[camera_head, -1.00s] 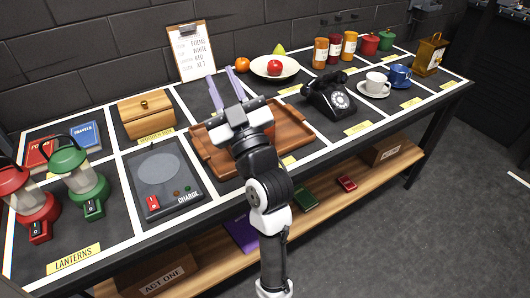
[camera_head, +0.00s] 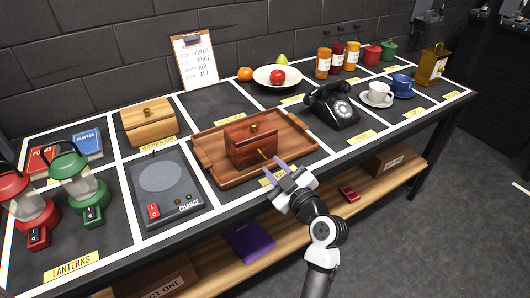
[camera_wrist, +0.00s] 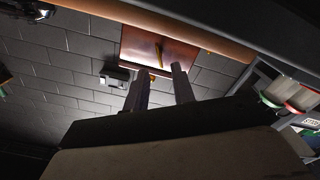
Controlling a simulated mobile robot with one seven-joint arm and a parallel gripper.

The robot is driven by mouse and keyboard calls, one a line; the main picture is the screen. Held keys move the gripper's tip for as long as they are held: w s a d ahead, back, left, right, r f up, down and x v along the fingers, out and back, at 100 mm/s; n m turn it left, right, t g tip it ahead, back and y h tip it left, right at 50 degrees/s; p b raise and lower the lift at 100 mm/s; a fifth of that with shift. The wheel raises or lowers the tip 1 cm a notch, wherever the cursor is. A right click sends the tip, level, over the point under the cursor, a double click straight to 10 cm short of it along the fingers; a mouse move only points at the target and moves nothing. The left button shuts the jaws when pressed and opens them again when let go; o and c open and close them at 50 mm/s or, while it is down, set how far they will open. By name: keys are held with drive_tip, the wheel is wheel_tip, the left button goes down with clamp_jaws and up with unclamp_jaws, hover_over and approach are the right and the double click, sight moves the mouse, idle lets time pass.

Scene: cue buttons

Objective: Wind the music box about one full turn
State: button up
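The music box (camera_head: 250,145) is a reddish-brown wooden box with a gold knob on its lid, standing on a wooden tray (camera_head: 204,160). A thin gold key (camera_head: 263,154) sticks out of its front. In the wrist view the key (camera_wrist: 159,52) shows against the box's red-brown front (camera_wrist: 140,45). My gripper (camera_head: 279,169) is in front of the box, at the tray's front edge, with its fingers towards the key. In the wrist view my gripper's two fingers (camera_wrist: 160,82) are apart with nothing between them. The key appears beyond the fingertips, not touched.
A black telephone (camera_head: 332,106) stands right of the tray. A charging pad (camera_head: 160,185) is at left, with a lighter wooden box (camera_head: 148,122) behind it. A yellow label (camera_head: 278,175) lies near my gripper. A lower shelf (camera_head: 290,225) runs beneath the tabletop.

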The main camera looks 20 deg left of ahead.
sight(261, 153)
drive_tip(key=p+x, duration=0.1)
drive_tip(key=x, duration=0.4)
clamp_jaws()
